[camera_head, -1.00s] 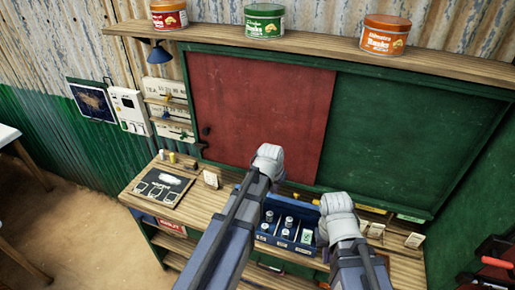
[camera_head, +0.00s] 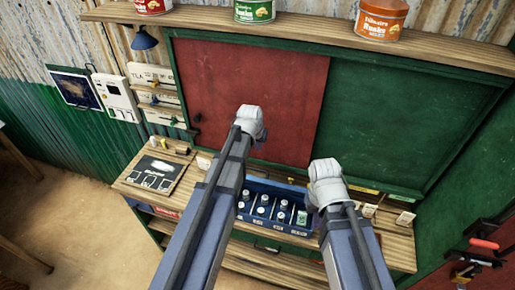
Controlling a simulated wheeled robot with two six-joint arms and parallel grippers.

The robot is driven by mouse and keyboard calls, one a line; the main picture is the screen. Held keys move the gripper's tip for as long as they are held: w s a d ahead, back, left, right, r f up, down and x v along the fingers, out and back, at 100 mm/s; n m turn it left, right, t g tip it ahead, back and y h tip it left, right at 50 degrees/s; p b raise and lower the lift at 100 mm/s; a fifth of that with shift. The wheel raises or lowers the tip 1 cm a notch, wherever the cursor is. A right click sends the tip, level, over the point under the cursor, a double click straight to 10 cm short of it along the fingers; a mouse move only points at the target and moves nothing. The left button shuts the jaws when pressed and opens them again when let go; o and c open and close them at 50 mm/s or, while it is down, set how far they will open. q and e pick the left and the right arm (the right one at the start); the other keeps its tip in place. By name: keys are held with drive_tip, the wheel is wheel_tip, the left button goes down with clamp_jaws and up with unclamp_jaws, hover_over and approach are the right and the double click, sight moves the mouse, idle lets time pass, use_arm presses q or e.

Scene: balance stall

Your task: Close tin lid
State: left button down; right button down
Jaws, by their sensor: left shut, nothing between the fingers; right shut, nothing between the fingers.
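A red tin (camera_head: 153,6), a green tin (camera_head: 254,11) and an orange tin (camera_head: 381,18) stand apart on the high shelf; the tops of the red and green ones are cut off by the frame. I cannot tell which tin the task means, and no open lid shows. My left gripper (camera_head: 250,122) is raised in front of the red panel, well below the shelf. My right gripper (camera_head: 324,172) is lower and to the right, over the back of the counter. Both are shut and hold nothing; their fingertips are mostly hidden behind the wrists.
A blue compartment tray (camera_head: 277,232) with several small cylinders sits on the wooden counter (camera_head: 140,190), partly between my arms. A dark board (camera_head: 158,172) lies at its left. The green panel (camera_head: 400,130) and shelf (camera_head: 300,27) rise behind. Red-handled tools (camera_head: 484,243) hang at right.

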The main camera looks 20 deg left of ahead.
use_arm(q)
drive_tip(key=f+b, duration=0.2)
drive_tip(key=f, duration=0.1)
drive_tip(key=f+b, duration=0.6)
drive_tip(key=shift+s+f, duration=0.2)
drive_tip(key=shift+s, duration=0.05)
drive_tip(key=shift+w, duration=0.1)
